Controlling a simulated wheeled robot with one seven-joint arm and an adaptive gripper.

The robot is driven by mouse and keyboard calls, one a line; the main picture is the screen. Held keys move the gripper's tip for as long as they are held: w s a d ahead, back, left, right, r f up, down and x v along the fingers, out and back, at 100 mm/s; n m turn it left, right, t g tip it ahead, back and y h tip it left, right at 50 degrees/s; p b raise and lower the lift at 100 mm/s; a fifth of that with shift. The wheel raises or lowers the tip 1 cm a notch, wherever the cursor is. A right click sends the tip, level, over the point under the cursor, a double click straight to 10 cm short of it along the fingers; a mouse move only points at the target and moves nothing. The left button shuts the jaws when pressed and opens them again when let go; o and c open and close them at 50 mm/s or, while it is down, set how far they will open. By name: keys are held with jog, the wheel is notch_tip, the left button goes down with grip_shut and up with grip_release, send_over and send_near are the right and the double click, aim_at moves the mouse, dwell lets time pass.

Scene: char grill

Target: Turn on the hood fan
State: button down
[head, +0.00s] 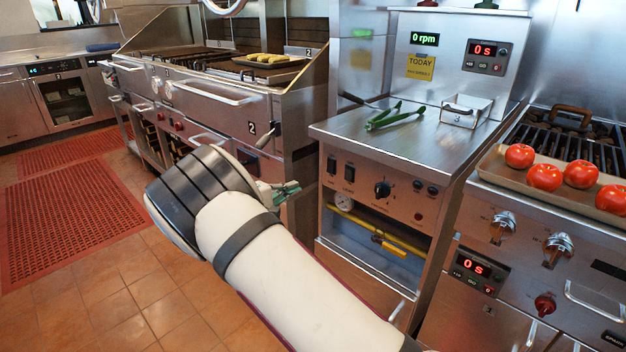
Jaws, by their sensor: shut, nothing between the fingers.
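A steel control panel (375,193) is on the front of the middle counter unit. It has two black rocker switches (340,170) at its left, a black round knob (382,189) in the middle and small buttons at its right. The labels are too small to read surely. A green display (424,39) above the counter reads "0 rpm". My gripper (292,188) is left of the rocker switches, apart from them in the picture. It is small and partly hidden behind my wrist. It is shut and empty. No hood is clearly in view.
Green tongs (383,117) and a small steel tray (466,111) lie on the counter (400,140). Tomatoes (545,177) sit on a tray at the right grill. A large grill (200,100) stands at left. A yellow pipe (375,231) runs below the panel.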

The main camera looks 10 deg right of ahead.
jog(key=b+x, duration=0.2)
jog(key=x, duration=1.1)
jog(key=shift+w+d, duration=0.2)
jog(key=shift+d, duration=0.15)
jog(key=shift+w+d+f+b, duration=0.2)
jog(key=shift+d+f+b, duration=0.1)
jog(key=shift+b, duration=0.55)
jog(key=shift+r, duration=0.1)
jog(key=shift+a, duration=0.1)
send_near(329, 173)
jog(key=s+a+f, duration=0.2)
jog(key=s+a, duration=0.1)
jog(key=a, duration=0.2)
jog(key=shift+s+f+p, duration=0.35)
jog(key=shift+s, duration=0.05)
jog(key=shift+a, duration=0.1)
